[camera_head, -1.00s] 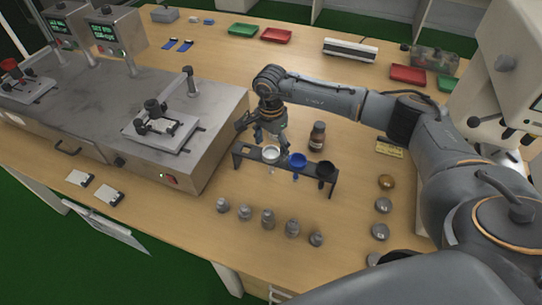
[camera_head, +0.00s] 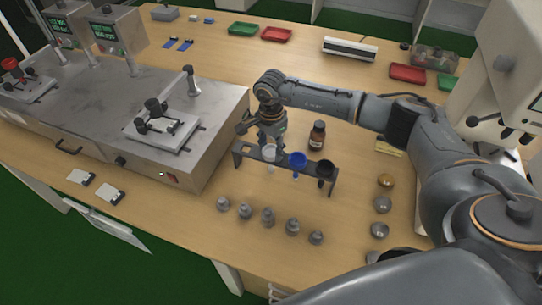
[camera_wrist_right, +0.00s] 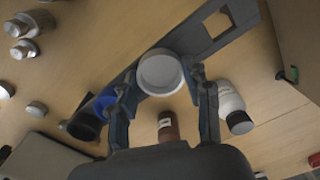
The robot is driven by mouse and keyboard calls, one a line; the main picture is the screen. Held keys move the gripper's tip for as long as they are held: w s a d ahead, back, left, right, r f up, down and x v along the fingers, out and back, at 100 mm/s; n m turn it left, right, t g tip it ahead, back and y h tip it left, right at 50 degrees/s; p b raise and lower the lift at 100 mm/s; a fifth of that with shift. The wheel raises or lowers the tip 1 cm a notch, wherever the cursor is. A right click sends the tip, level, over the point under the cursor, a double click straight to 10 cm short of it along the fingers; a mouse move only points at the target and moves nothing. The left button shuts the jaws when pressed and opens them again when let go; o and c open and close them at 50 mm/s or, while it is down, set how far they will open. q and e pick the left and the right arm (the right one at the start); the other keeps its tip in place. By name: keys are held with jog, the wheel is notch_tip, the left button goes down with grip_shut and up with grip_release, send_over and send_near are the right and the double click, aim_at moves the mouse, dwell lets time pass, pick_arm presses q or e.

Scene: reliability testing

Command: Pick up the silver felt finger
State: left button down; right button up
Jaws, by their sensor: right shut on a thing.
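The silver felt finger (camera_head: 269,154) is a pale round cup in the dark rack (camera_head: 242,162). It stands at the rack's left, beside the blue felt finger (camera_head: 297,160) and the black one (camera_head: 325,169). My right gripper (camera_head: 270,146) reaches down onto it from above. In the wrist view the silver felt finger's round rim (camera_wrist_right: 160,73) lies between the two fingers of my right gripper (camera_wrist_right: 165,88), which are shut on it. I cannot tell whether it is lifted at all. My left gripper is not in view.
A brown bottle (camera_head: 317,136) stands just behind the rack. Several small metal weights (camera_head: 267,216) line the table in front, and more round pieces (camera_head: 382,205) lie at the right. The steel test machine (camera_head: 215,130) borders the left side.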

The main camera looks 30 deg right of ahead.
jog(key=shift+s, duration=0.1)
jog(key=shift+r, duration=0.25)
notch_tip(320, 180, up, 17)
jog(key=b, duration=0.3)
jog(key=shift+r, duration=0.2)
jog(key=shift+c, duration=0.6)
jog(key=shift+f, duration=0.1)
jog(key=b, duration=0.6)
send_over(271, 154)
jog(key=shift+f, duration=3.85)
